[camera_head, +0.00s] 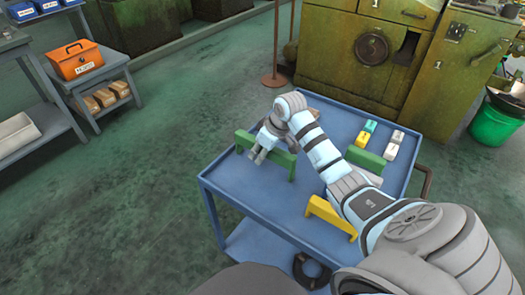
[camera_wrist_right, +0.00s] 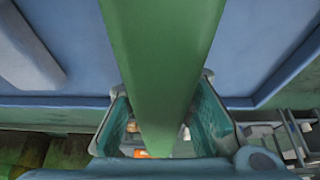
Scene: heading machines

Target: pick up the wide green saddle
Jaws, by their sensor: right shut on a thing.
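The wide green saddle (camera_head: 284,161) is at the left side of the blue cart's top in the head view. My right gripper (camera_head: 258,157) is shut on its long bar. In the right wrist view the green saddle (camera_wrist_right: 163,60) runs up the middle, between the two fingers of the right gripper (camera_wrist_right: 165,140). I cannot tell whether the saddle touches the tray or hangs just above it. A second green saddle (camera_head: 365,159) stands farther right, partly behind my right arm. My left gripper is not in view.
The blue cart (camera_head: 240,192) has a raised rim. A yellow saddle (camera_head: 330,215) stands near its front, beside my arm. Small yellow, teal and pale blocks (camera_head: 362,139) lie at the back right. A green machine (camera_head: 350,50) stands behind. Floor left of the cart is clear.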

